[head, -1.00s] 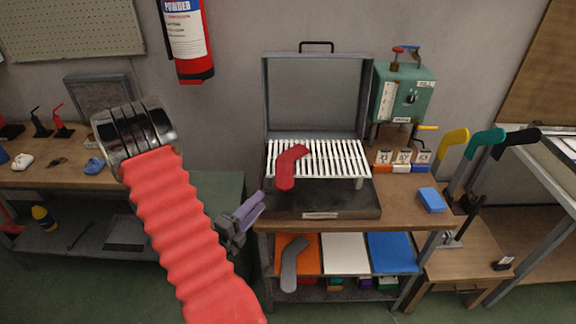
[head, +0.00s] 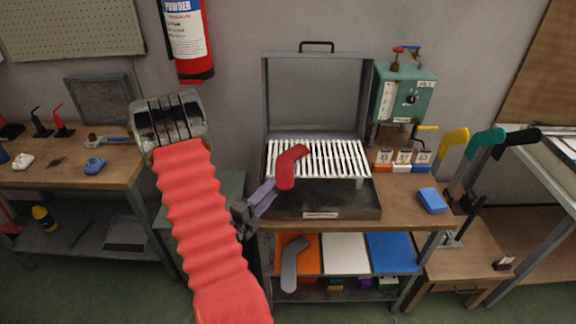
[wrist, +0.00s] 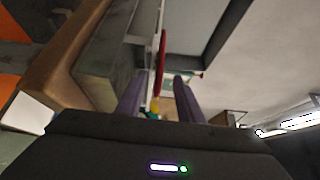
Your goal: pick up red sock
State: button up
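The red sock (head: 289,166) lies at the front left of a white slatted rack (head: 335,157) inside an open grey metal box. Its foot end points up to the right, and its lower end reaches past the rack's front edge. My gripper (head: 271,188), with purple fingers, is just left of the sock's lower end. In the wrist view the fingers (wrist: 160,82) stand apart with nothing gripped. The sock (wrist: 161,58) shows there as a thin red strip, edge-on, just beyond and between the fingertips. I cannot tell whether anything touches it.
The box's raised lid (head: 318,95) stands behind the rack. A green machine (head: 404,98) and a blue block (head: 432,200) are to the right. A grey sock shape (head: 292,264) hangs below by the orange panel. Yellow, teal and black sock forms stand farther right.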

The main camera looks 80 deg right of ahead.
aim_at(278, 184)
jog(key=shift+x, duration=2.5)
jog(key=shift+f, duration=0.1)
jog(key=shift+c, duration=0.3)
grip_shut()
jog(key=shift+r, duration=5.05)
jog(key=shift+w, duration=0.1)
